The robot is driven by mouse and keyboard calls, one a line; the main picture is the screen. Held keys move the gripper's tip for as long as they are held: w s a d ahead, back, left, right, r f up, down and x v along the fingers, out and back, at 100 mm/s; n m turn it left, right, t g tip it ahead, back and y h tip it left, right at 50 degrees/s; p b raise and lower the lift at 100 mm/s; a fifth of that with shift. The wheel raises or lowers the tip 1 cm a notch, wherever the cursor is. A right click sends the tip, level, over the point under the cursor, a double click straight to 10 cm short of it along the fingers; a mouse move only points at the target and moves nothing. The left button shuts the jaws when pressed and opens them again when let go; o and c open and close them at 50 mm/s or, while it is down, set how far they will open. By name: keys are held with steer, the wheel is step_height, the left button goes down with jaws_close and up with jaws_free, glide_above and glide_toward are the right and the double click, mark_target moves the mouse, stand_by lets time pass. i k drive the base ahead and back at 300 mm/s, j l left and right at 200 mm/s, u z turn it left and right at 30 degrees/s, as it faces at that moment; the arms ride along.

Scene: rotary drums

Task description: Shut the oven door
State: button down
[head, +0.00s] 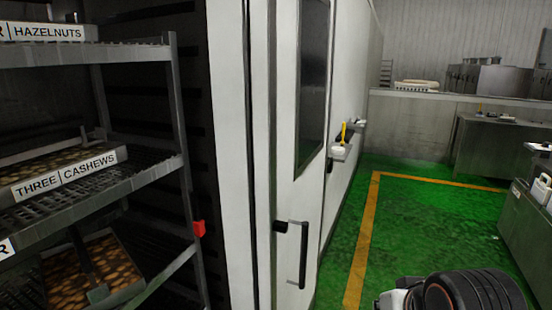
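The tall white oven door (286,200) stands upright near the middle of the head view, seen at a steep angle. It has a dark window (313,85) and a black vertical bar handle (304,255) low on its face. I cannot tell from this view whether the door is fully shut or ajar. A black ribbed part of my arm shows at the lower right, apart from the handle in the picture. My gripper's fingers are not in view.
A metal rack (176,110) with labelled trays of round items stands close on the left. A yellow and white fitting (342,145) juts from the white wall beyond the door. Green floor (420,215) with orange lines is clear at right, bordered by metal counters (495,145).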

mark_target(292, 43)
steer(key=i+l, duration=0.3)
steer(key=i, duration=0.15)
steer(key=i+l, duration=0.3)
steer(key=i, duration=0.2)
steer(key=i+l+z, duration=0.1)
steer(key=i+l, duration=0.2)
steer(key=i, duration=0.15)
steer(key=i+l, duration=0.3)
steer(key=i, duration=0.15)
